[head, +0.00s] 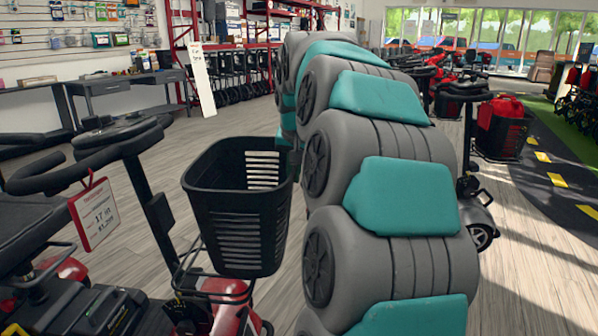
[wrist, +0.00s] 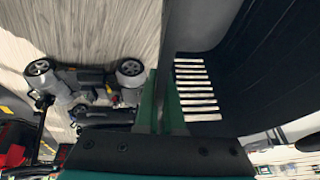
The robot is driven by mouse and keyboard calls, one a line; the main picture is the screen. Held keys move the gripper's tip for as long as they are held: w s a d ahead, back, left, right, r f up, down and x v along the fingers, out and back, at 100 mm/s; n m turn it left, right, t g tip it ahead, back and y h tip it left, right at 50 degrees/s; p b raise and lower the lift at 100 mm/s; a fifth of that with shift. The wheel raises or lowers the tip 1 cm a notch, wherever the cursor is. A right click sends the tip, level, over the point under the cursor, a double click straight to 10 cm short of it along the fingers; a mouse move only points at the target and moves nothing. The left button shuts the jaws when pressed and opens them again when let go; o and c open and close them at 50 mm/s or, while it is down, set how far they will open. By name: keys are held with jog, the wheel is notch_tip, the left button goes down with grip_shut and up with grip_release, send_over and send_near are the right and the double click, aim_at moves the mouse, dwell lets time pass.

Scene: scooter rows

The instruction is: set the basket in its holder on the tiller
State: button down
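The black basket (head: 238,225) hangs upright in the middle of the head view, with slots in its far wall. Its slotted wall also shows in the wrist view (wrist: 235,85). My gripper (wrist: 160,85) has its two green fingers close together at the basket's rim, which runs between them. In the head view the gripper is mostly hidden behind my arm. The black tiller (head: 150,200) with its handlebar (head: 95,150) stands left of the basket. A dark bracket (head: 160,215) shows on the tiller's near side; a gap separates it from the basket.
A red price tag (head: 94,213) hangs from the handlebar. The scooter's red front (head: 225,288) lies below the basket. More scooters stand at the right, one with a basket (head: 502,132) holding red things. Desks (head: 120,85) line the left wall. Grey floor is open behind.

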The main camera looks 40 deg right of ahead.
jog(key=w+a+f, duration=0.1)
jog(key=w+a, duration=0.4)
jog(key=shift+w+a+f, duration=0.25)
jog(key=shift+w, duration=0.1)
dwell(0.6)
jog(key=shift+f, duration=0.2)
jog(key=shift+w+a+f+b, duration=0.15)
jog(key=shift+f+b, duration=0.7)
jog(key=shift+f, duration=1.1)
jog(key=c, duration=1)
grip_release()
jog(key=shift+o, duration=0.2)
jog(key=shift+f, duration=0.1)
